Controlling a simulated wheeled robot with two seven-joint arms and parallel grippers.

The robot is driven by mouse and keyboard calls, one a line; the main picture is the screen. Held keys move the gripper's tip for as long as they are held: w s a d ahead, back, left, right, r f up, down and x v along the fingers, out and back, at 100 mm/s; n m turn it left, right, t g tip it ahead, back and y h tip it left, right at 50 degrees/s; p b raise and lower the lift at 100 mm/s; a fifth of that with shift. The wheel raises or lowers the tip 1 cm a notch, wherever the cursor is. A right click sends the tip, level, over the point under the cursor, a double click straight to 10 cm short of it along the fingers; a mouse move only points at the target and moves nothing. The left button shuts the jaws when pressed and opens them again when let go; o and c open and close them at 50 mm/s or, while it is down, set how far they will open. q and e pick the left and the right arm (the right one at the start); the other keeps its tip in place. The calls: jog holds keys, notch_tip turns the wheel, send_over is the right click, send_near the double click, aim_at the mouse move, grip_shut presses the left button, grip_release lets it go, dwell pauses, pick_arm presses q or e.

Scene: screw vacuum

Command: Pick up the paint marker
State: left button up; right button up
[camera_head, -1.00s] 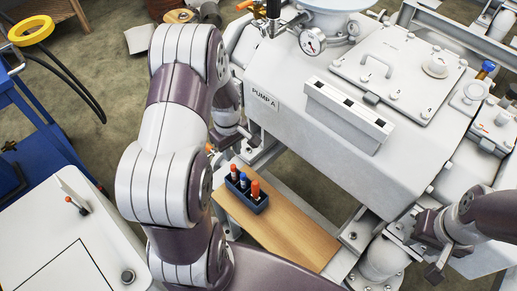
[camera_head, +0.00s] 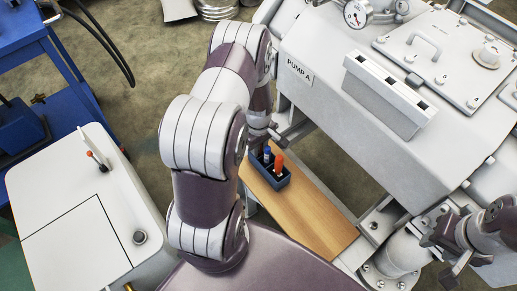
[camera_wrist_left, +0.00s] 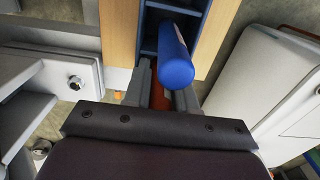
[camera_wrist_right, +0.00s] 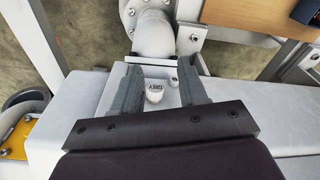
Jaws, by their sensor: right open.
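A dark blue holder (camera_head: 272,178) stands on a wooden board (camera_head: 310,212). It holds a blue-capped marker (camera_head: 267,154) and an orange-capped marker (camera_head: 279,165). In the left wrist view, the blue marker (camera_wrist_left: 176,58) stands just beyond my left fingers, by the holder (camera_wrist_left: 150,40). My left gripper (camera_head: 274,134) is at the holder's far end. Its narrowed fingers (camera_wrist_left: 160,85) are closed around a red-orange marker (camera_wrist_left: 158,98), mostly hidden by the blue one.
The large white PUMP A housing (camera_head: 330,120) stands close to my left gripper. A white pipe fitting (camera_head: 395,257) lies right of the board. A white cabinet (camera_head: 60,220) is at left, with a blue cart (camera_head: 40,40) behind it. Open floor lies between.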

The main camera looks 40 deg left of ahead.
pick_arm(q)
jog(key=shift+r, duration=0.1)
grip_shut()
jog(key=shift+r, duration=0.1)
